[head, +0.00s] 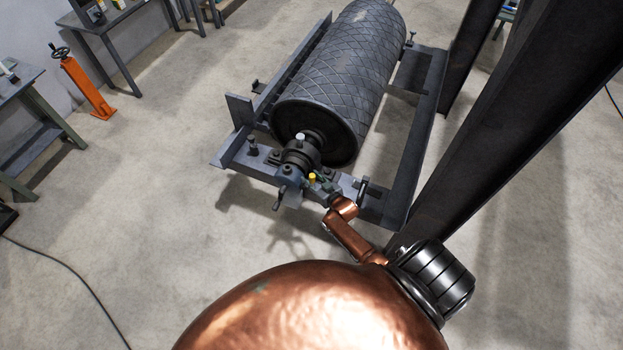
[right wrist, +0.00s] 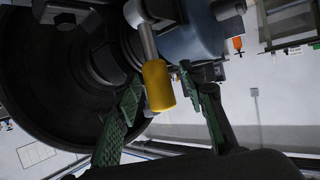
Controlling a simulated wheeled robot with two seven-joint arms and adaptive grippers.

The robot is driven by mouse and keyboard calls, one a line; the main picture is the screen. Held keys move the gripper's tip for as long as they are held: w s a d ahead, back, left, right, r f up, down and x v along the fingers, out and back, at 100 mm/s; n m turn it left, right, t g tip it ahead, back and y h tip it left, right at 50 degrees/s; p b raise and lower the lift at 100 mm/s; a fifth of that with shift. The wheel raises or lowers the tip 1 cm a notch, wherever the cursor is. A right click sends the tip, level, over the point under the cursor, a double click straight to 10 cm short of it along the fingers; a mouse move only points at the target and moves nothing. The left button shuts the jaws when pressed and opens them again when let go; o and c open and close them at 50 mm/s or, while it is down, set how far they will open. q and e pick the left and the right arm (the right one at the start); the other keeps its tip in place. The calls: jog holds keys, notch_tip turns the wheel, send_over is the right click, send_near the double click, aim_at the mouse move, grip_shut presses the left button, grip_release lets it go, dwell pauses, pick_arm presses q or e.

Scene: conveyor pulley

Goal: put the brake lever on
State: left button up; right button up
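The brake lever appears to be the metal rod with a yellow handle (right wrist: 158,86) at the near end of the roller's shaft; the yellow tip also shows in the head view (head: 312,177). In the right wrist view the rod runs up from the handle toward a blue-grey bearing housing (right wrist: 190,38). My right gripper (right wrist: 165,108) is open, its green-padded fingers on either side of the handle with gaps visible. In the head view this gripper (head: 326,185) is small beside the housing (head: 291,172) and partly hidden by my copper wrist. My left gripper is out of view.
The large dark roller (head: 345,70) lies in a steel frame (head: 405,185). A thick dark post (head: 510,130) rises close on the right. An orange stand with a handwheel (head: 85,88) and workbenches (head: 110,18) stand at left. The floor between is mostly clear.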

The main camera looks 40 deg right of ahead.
jog(key=v, duration=1.2)
dwell(0.3)
jog(key=s+a+f+g, duration=0.25)
jog(key=s+f, duration=0.55)
jog(key=f, duration=0.4)
jog(key=s+a+f+g, duration=0.1)
jog(key=s+f+g, duration=0.3)
jog(key=s+f, duration=0.65)
jog(key=s+a+f+g, duration=0.1)
jog(key=s+f+g, duration=0.1)
jog(key=s+f, duration=0.3)
jog(key=s+a+f+n+g, duration=0.1)
jog(key=s+f, duration=0.4)
jog(key=s, duration=0.8)
jog(key=s+a+f+n+g, duration=0.1)
jog(key=s+a+f+g, duration=0.2)
jog(key=s, duration=0.6)
notch_tip(320, 180, down, 2)
jog(key=shift+a+f+y, duration=0.2)
jog(key=shift+a+y, duration=0.05)
jog(key=shift+y, duration=0.05)
